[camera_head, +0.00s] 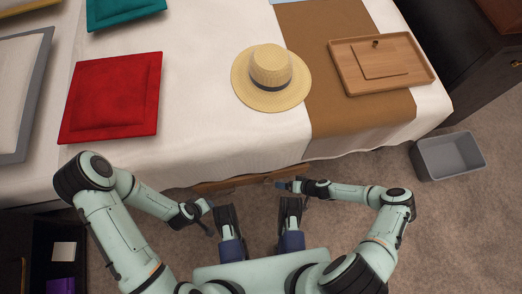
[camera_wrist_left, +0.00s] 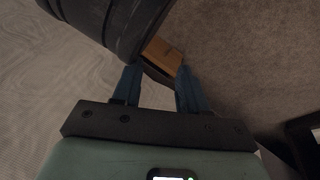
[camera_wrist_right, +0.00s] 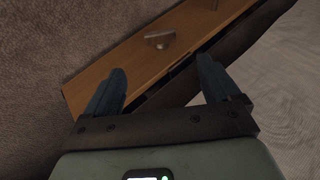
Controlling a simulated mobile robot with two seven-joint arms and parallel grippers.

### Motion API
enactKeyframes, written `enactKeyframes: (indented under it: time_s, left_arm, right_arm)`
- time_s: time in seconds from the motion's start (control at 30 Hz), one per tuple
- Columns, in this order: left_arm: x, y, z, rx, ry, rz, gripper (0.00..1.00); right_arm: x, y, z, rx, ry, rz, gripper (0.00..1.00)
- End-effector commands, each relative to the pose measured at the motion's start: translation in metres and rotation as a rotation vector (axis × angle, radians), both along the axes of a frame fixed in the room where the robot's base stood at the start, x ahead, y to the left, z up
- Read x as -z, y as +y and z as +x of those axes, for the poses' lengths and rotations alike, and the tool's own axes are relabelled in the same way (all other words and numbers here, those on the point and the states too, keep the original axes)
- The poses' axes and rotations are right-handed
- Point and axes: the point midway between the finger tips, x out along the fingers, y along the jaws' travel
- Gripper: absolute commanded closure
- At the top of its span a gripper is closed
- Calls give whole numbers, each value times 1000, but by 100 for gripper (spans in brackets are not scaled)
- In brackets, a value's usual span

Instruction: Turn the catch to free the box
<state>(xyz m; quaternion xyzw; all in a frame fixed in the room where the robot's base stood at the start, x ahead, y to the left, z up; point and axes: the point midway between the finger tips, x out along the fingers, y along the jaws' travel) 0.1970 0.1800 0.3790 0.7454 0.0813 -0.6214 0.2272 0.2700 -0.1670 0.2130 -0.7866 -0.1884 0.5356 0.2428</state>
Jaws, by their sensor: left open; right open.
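A wooden box front (camera_head: 222,185) shows low under the near edge of the bed, mostly hidden by the hanging cover. In the right wrist view the wooden front (camera_wrist_right: 120,62) runs diagonally, with a small grey catch (camera_wrist_right: 160,40) on it. My right gripper (camera_wrist_right: 162,88) is open and empty, its fingertips pointing at the wood just short of the catch. In the head view it (camera_head: 281,186) is beside the wood's right end. My left gripper (camera_head: 209,217) is open and empty, left of centre. Its wrist view shows a wooden piece (camera_wrist_left: 162,54) beyond the fingers.
On the bed lie a red cushion (camera_head: 110,96), a straw hat (camera_head: 270,77) and a wooden tray (camera_head: 422,80) holding a smaller board. A grey bin (camera_head: 447,157) stands on the carpet at right. An open dark compartment (camera_head: 42,240) is at lower left.

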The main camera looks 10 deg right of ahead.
Motion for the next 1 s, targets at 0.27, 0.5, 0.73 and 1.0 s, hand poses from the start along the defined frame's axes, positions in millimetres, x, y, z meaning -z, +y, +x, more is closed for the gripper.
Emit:
enactKeyframes:
  time_s: [0.27, 0.5, 0.73, 1.0]
  left_arm:
    - [17, 2, -16, -2, 55, -4, 57]
    - [49, 7, -55, -12, 185, -11, 57]
    - [67, 12, -90, -24, 301, -19, 57]
    - [72, 14, -107, -30, 357, -23, 57]
  right_arm:
    - [18, 10, 4, 12, -1, -1, 11]
    - [58, 39, 23, 10, -1, 0, 11]
    - [87, 61, 38, 12, -1, -1, 11]
    - [99, 71, 45, 13, -2, -2, 11]
